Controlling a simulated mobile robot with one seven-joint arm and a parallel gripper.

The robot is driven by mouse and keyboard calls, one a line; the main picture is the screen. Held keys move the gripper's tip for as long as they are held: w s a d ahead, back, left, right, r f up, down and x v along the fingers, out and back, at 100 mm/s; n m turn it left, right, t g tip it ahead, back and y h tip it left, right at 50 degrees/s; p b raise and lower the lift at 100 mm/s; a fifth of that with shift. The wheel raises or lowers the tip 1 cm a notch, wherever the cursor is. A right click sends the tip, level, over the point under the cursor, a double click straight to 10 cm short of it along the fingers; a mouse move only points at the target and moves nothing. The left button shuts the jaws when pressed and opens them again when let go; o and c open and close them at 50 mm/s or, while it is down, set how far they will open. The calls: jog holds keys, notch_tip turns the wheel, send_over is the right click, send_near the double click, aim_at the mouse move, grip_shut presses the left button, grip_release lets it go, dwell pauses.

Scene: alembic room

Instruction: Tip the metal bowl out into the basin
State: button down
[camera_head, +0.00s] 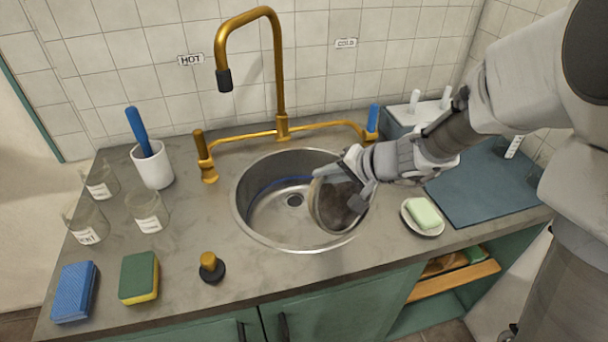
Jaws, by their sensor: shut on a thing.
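The metal bowl (336,204) is tilted steeply onto its side over the right part of the round steel basin (245,219). I see its dark, brownish interior or contents, and cannot tell which. My gripper (345,177) comes in from the right and is shut on the bowl's upper rim. The fingertips are partly hidden by the bowl and the gripper body. The basin's drain (294,200) shows left of the bowl, and the basin floor there looks bare apart from a blue line along the back wall.
A brass faucet (279,70) arches behind the basin. A soap dish (423,217) with pale green soap stands to the right, beside a blue-grey mat (485,185). Labelled glasses (147,212), a white cup (153,167), sponges (139,277) and a stopper (211,267) occupy the left counter.

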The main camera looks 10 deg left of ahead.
jog(key=shift+r+g+h+p, duration=0.55)
jog(key=shift+h+p, duration=0.25)
jog(key=shift+p, duration=2.15)
jog(key=h+p, duration=0.1)
jog(key=p, duration=0.3)
jog(key=g+p, duration=0.1)
jog(key=p, duration=0.3)
jog(key=shift+r+h, duration=0.3)
jog(key=shift+h, duration=0.1)
jog(key=g+h+p, duration=0.1)
jog(key=p, duration=0.7)
jog(key=shift+r+p, duration=0.2)
jog(key=shift+p, duration=0.2)
jog(key=shift+f+h+p, duration=0.15)
jog(key=shift+h+p, duration=0.15)
jog(key=shift+p, duration=0.05)
jog(key=shift+a+g, duration=0.1)
jog(key=shift+g, duration=0.15)
jog(key=shift+h+p, duration=0.5)
jog(key=shift+p, duration=0.05)
jog(key=shift+f+g, duration=0.1)
jog(key=shift+g, duration=0.2)
jog(key=shift+r+g+h, duration=0.35)
jog(key=shift+g+h, duration=0.15)
jog(key=shift+h, duration=0.4)
jog(key=shift+r+g+h, duration=0.3)
jog(key=shift+g+h, duration=0.6)
jog(key=shift+h, duration=0.4)
